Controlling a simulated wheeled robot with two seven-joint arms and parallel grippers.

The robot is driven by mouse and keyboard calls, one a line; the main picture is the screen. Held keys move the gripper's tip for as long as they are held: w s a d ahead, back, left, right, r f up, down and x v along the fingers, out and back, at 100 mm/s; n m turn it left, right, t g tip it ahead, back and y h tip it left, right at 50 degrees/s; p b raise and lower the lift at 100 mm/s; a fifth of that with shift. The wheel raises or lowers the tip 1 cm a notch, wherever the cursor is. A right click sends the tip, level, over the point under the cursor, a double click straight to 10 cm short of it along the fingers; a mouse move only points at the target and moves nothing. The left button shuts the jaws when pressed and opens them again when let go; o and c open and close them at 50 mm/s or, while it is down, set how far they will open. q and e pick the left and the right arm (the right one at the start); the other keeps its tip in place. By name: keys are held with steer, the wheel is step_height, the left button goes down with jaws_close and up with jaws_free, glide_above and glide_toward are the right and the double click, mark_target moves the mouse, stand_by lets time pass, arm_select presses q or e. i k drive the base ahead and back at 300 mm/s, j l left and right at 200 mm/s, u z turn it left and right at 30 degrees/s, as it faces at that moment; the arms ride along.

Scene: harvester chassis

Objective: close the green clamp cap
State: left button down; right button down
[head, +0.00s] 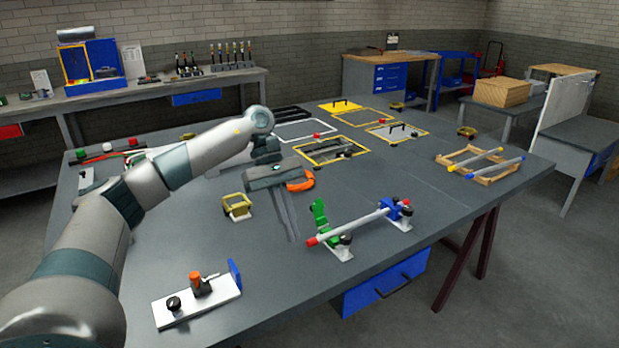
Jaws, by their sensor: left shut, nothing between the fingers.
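The green clamp cap (319,210) stands upright at the left end of a white rod (350,226), swung up off the rod. The rod has a red tip (312,241) at this end, and a white base with a dark knob (345,246) sits just below it. A blue clamp (397,208) holds the rod's right end. My left gripper (291,236) points down, shut and empty, a little to the left of the green cap and apart from it. My right gripper is not in view.
An orange curved part (300,181) lies behind my left gripper, and a yellow bracket (237,206) is to its left. A white plate with an orange clamp (199,284) lies at the front left. A wooden frame with rods (474,177) is at the right. The table front centre is clear.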

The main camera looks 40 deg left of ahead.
mark_target(320, 219)
steer(key=i+j, duration=0.9)
steer(key=j, duration=0.1)
